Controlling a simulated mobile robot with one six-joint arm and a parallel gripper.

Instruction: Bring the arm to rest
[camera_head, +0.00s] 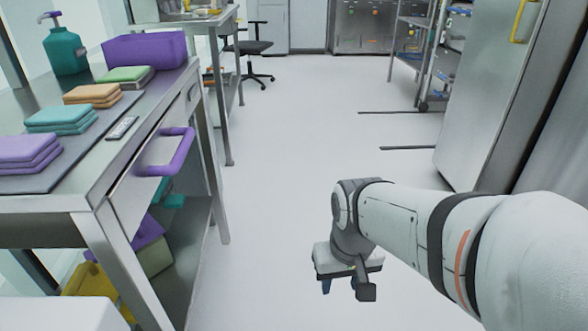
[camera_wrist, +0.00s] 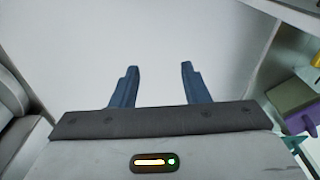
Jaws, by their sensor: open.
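My arm reaches in from the right of the head view, and my gripper (camera_head: 340,287) hangs at its end, pointing down over the bare floor. In the wrist view my gripper (camera_wrist: 160,68) shows two blue fingers held apart. Nothing is between them, only pale floor behind. The gripper is to the right of the metal table and touches nothing that I can see.
A metal table (camera_head: 93,190) stands at left with folded cloths, a purple bin (camera_head: 145,50) and a green pump bottle (camera_head: 65,48). A purple handle (camera_head: 180,152) juts from its side. A steel cabinet (camera_head: 490,100) stands at right. The floor (camera_head: 300,130) between is clear.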

